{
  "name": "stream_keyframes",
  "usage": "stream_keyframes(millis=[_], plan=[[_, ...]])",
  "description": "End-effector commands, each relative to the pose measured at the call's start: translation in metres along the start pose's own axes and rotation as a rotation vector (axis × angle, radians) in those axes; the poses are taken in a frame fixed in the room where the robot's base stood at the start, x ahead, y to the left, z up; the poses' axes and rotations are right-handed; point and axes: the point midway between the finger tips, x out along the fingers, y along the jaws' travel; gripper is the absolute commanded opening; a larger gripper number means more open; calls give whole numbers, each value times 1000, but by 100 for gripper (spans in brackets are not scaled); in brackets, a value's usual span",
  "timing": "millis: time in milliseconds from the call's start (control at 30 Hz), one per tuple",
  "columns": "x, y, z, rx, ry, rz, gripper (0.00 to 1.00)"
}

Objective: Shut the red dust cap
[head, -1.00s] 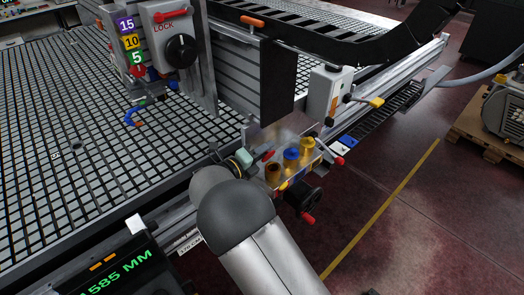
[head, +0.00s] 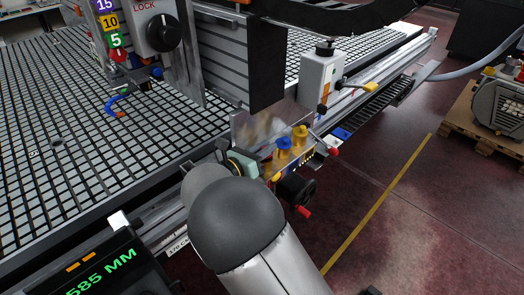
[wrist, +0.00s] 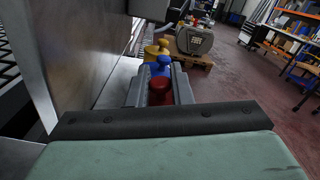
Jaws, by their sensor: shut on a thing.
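The red dust cap (wrist: 160,90) shows in the wrist view between the two fingers of my gripper (wrist: 158,88). The fingers are shut on it, one on each side. In the head view, my gripper (head: 266,155) reaches in from the left at the table's corner, and the hand and arm largely hide the red cap. Whether the cap sits fully down on its port is hidden by the fingers.
A blue cap (wrist: 163,65) and a yellow cap (wrist: 156,50) stand in line just beyond the red one. A shiny metal plate (wrist: 85,45) rises close on the left. A black handwheel (head: 296,187) juts out below the caps. Open floor lies to the right.

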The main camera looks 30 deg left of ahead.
Motion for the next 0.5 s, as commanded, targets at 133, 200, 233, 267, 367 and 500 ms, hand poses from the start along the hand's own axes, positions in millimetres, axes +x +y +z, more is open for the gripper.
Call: stream_keyframes(millis=[133, 200, 233, 267, 367, 500], plan=[[1, -2, -8, 110, -1, -2, 0], [1, -3, -9, 154, 0, -2, 0], [1, -3, -10, 169, 0, -2, 0], [1, -3, -10, 186, 0, -2, 0], [1, -4, -12, 229, 0, -2, 0], [1, -5, -12, 271, 0, -2, 0]])
